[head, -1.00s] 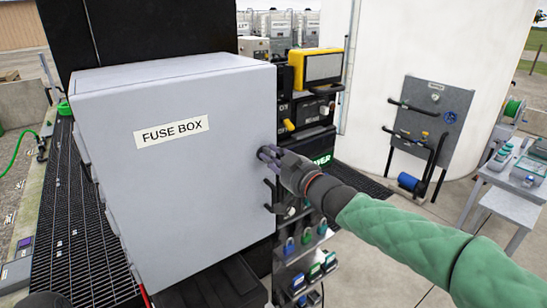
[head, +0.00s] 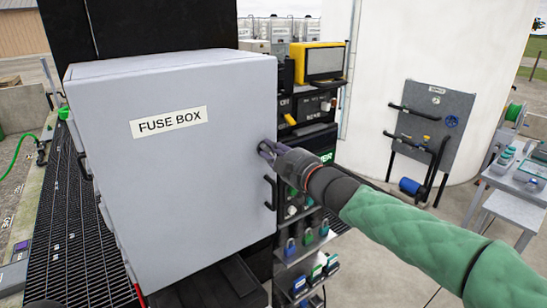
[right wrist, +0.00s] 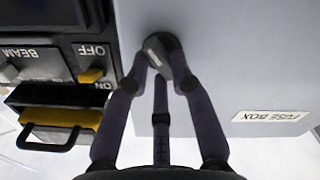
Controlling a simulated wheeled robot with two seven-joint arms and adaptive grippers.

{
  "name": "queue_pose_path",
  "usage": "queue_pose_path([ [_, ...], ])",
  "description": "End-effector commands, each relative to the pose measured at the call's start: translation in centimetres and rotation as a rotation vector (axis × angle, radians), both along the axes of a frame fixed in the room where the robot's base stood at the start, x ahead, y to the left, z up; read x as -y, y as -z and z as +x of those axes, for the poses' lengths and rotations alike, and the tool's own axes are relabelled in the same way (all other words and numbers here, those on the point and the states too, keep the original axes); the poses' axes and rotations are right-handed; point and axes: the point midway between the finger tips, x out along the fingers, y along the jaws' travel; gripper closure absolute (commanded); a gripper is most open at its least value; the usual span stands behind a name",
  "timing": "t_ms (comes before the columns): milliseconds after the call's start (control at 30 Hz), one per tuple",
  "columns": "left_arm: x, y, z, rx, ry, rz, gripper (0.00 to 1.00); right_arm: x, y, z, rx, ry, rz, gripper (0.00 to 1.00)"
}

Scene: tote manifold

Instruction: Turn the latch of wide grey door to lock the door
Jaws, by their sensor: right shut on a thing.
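The wide grey door (head: 185,185) is the front of a box labelled FUSE BOX, and it looks flush with the box. Its latch is a dark round knob with a pale bar mark near the door's right edge; it shows in the right wrist view (right wrist: 163,44). My right gripper (head: 265,148) is shut on the latch, its fingers around the knob, and hides most of it in the head view. The same fingers (right wrist: 162,70) meet the knob in the right wrist view. My left gripper is in neither view.
A black door handle (head: 270,193) stands out just below the latch. Right of the box are a yellow-framed unit (head: 318,63) and a dark switch panel with OFF and ON marks (right wrist: 95,62). A shelf of coloured padlocks (head: 308,238) is below.

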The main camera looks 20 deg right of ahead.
Motion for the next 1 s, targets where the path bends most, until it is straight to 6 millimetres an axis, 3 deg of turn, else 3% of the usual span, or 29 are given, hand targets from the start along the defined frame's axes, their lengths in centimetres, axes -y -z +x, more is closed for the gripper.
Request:
queue_pose_path([
  [600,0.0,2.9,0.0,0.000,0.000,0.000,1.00,-0.4,0.3,-0.1,0.196,-0.001,-0.547,1.00],
  [1000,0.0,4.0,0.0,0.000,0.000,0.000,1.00,-0.5,0.3,-0.1,0.292,0.000,-0.808,1.00],
])
